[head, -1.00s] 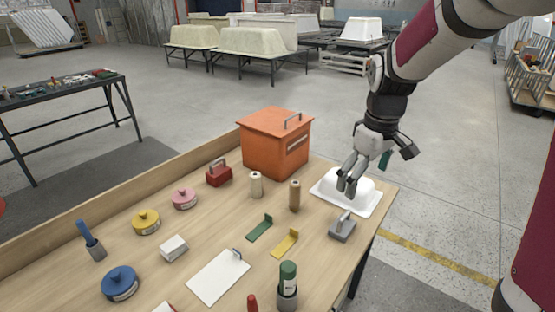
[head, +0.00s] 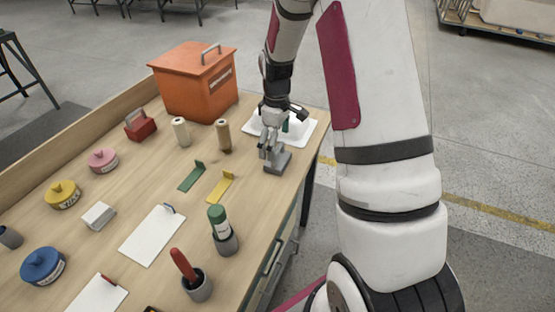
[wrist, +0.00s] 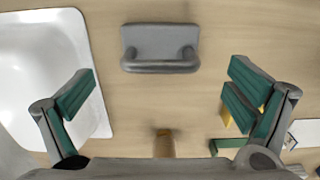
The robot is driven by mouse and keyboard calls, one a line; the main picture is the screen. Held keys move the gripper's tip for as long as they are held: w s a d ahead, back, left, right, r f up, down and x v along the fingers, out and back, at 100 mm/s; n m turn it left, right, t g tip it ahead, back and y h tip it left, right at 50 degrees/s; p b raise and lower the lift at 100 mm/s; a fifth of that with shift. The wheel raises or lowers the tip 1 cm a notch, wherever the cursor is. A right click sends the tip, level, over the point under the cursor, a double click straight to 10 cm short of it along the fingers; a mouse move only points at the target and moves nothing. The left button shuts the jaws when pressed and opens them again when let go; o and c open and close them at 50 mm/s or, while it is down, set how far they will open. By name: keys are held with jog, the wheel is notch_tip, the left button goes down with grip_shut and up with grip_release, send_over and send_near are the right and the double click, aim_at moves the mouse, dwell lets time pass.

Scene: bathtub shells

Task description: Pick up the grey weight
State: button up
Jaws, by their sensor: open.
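The grey weight (head: 282,162) is a flat grey block with a bar handle. It stands on the wooden table near the right edge. In the wrist view the weight (wrist: 160,50) lies at the top centre, its handle running left to right. My gripper (head: 267,152) is just above and beside the weight in the head view and hides part of it. In the wrist view my gripper (wrist: 160,88) is open, its green-padded fingers wide apart on either side, with nothing between the pads. I cannot tell the exact height of the fingertips over the weight.
A white tray (wrist: 95,110) with a white moulded shell lies close to the weight. A brown cylinder (head: 223,135), a yellow bracket (head: 220,188) and a green bracket (head: 190,178) stand to the left. An orange box (head: 190,90) is behind. Bare wood surrounds the weight's front.

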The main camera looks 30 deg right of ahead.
aim_at(278, 158)
jog(key=shift+s+d+f, duration=0.1)
jog(key=shift+f, duration=1.3)
jog(key=shift+s+d+f, duration=0.1)
jog(key=shift+f, duration=1.3)
jog(key=c, duration=2)
jog(key=shift+r, duration=0.1)
